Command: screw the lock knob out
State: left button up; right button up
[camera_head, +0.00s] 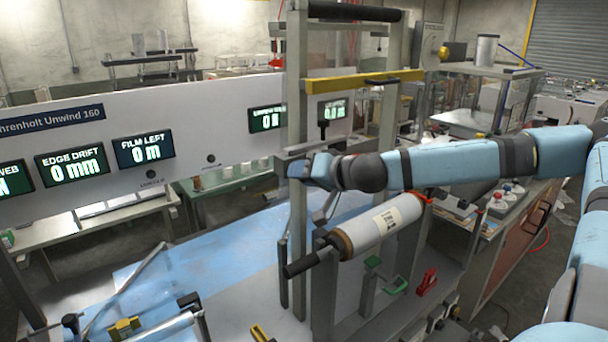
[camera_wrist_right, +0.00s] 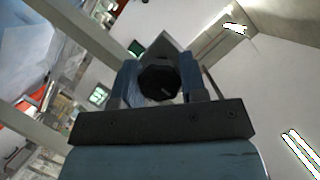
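My right arm comes in from the right in the head view, and its gripper (camera_head: 304,171) is beside the grey upright of the unwind stand (camera_head: 297,75). In the right wrist view a black faceted lock knob (camera_wrist_right: 158,80) sits between the two fingers of the right gripper (camera_wrist_right: 160,86). The fingers lie close against both sides of the knob, with no clear gap. In the head view the knob is hidden at the gripper. My left gripper is not in view.
A white film roll (camera_head: 375,226) with a black-ended shaft lies below my right forearm. A yellow crossbar (camera_head: 365,81) spans the stand above it. A white display panel (camera_head: 205,135) stands behind at left.

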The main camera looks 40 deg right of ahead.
jog(key=shift+c, duration=1.3)
